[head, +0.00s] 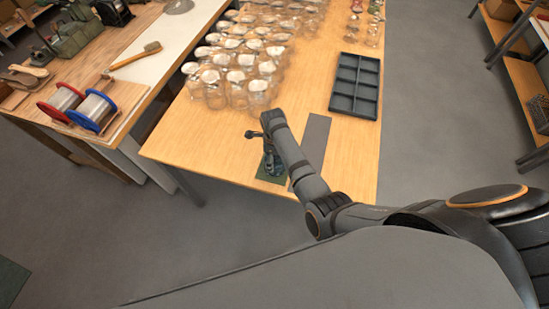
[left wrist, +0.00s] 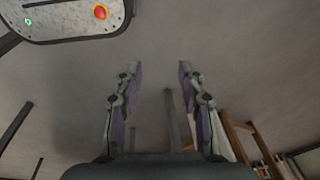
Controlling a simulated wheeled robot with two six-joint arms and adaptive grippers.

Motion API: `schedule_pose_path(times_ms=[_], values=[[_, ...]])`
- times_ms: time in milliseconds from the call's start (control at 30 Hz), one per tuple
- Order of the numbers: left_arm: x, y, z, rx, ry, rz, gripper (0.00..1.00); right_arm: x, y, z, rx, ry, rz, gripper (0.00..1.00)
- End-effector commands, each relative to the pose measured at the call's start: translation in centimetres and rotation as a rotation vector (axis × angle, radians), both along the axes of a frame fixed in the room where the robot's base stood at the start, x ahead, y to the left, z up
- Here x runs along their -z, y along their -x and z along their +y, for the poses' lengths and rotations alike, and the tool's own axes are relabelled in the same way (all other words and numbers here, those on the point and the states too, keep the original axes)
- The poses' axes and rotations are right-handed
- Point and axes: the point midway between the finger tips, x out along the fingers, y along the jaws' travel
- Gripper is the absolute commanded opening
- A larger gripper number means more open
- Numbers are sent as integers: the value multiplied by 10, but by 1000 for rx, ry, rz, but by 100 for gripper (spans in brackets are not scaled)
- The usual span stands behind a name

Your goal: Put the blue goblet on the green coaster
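A dark green coaster (head: 263,177) lies near the front edge of the wooden table, partly covered by my right arm. My right gripper (head: 271,164) points down just over the coaster. It is small and dark here, and the arm hides part of it, so its finger opening cannot be told. I cannot make out the blue goblet; a dark bluish patch at the gripper is too small to tell apart from it. My left gripper (left wrist: 157,75) shows in the left wrist view, fingers wide apart and empty, with grey floor behind.
Many clear glass jars (head: 237,75) crowd the table's back left. A dark compartment tray (head: 356,85) stands at the right, and a grey strip (head: 312,143) lies beside my arm. A workbench at left holds red and blue spools (head: 92,110) and a brush (head: 137,55).

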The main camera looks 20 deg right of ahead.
Motion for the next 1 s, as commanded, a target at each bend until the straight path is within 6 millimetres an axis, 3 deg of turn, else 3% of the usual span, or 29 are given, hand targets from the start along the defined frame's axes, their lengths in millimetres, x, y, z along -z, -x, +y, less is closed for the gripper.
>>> schedule_pose_path(times_ms=[67,233,267,400,767,867,1000], values=[[1,3,0,0,0,5,40,0,0,1,0,-2,-1,37],[5,31,10,2,-13,47,40,6,0,1,-1,-1,-1,37],[5,36,12,2,-14,55,40,5,0,0,-1,-1,0,82],[5,43,13,2,-16,66,40,5,0,0,-1,-1,0,100],[2,20,11,3,-13,30,40,3,-1,1,-1,-2,-1,100],[-7,20,10,3,-13,31,40,-9,-1,1,-1,-2,-3,100],[-38,22,10,2,-12,35,40,-40,-1,1,-1,-2,-1,100]])
